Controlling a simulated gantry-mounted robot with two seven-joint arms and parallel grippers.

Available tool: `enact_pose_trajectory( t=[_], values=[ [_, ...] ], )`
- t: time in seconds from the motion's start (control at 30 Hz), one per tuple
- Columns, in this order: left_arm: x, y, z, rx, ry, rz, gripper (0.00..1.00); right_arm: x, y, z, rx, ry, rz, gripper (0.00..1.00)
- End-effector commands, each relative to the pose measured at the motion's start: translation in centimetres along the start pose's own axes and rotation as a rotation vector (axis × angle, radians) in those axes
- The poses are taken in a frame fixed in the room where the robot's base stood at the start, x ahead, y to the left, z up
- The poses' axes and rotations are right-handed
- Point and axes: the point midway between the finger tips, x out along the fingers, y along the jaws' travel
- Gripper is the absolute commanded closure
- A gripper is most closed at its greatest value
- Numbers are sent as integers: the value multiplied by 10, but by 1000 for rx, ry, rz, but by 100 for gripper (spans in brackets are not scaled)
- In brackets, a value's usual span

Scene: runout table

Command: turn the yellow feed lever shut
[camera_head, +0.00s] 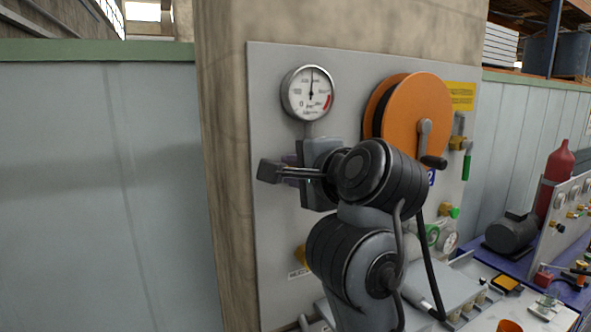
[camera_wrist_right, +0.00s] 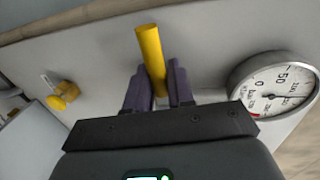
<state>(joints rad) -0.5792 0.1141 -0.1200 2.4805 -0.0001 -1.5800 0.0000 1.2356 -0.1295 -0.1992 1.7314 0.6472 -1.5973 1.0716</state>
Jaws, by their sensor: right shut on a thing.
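The yellow feed lever (camera_wrist_right: 150,45) shows in the right wrist view as a yellow bar between the purple fingers of my right gripper (camera_wrist_right: 160,82). The fingers are shut on it, and its free end sticks out beyond them. In the head view my right arm and wrist stand in front of the grey panel (camera_head: 275,225), with the gripper below the round gauge. The lever itself is hidden there behind the gripper. My left gripper is in neither view.
The round gauge (camera_head: 308,93) is close above my gripper and shows beside it in the wrist view (camera_wrist_right: 275,90). An orange reel (camera_head: 418,105) with a crank is at the right. A yellow knob (camera_wrist_right: 63,95) sits apart at left in the wrist view.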

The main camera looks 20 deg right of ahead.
Motion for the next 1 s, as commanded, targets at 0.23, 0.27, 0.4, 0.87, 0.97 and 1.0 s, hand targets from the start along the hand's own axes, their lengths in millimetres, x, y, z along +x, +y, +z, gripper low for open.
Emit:
enact_pose_trajectory(
  t=[0.23,0.27,0.4,0.87,0.97,1.0],
  values=[
    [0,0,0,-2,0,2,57,-1,-1,-1,7,1,-4,100],
    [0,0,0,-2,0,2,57,-1,-1,-1,7,1,-4,73],
    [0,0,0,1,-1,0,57,-1,-1,-1,5,1,-3,60],
    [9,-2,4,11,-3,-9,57,-17,1,-2,-1,3,-5,60],
    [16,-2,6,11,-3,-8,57,-33,2,-2,-1,4,-6,60],
    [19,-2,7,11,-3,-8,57,-40,1,-2,0,4,-8,60]
  ],
)
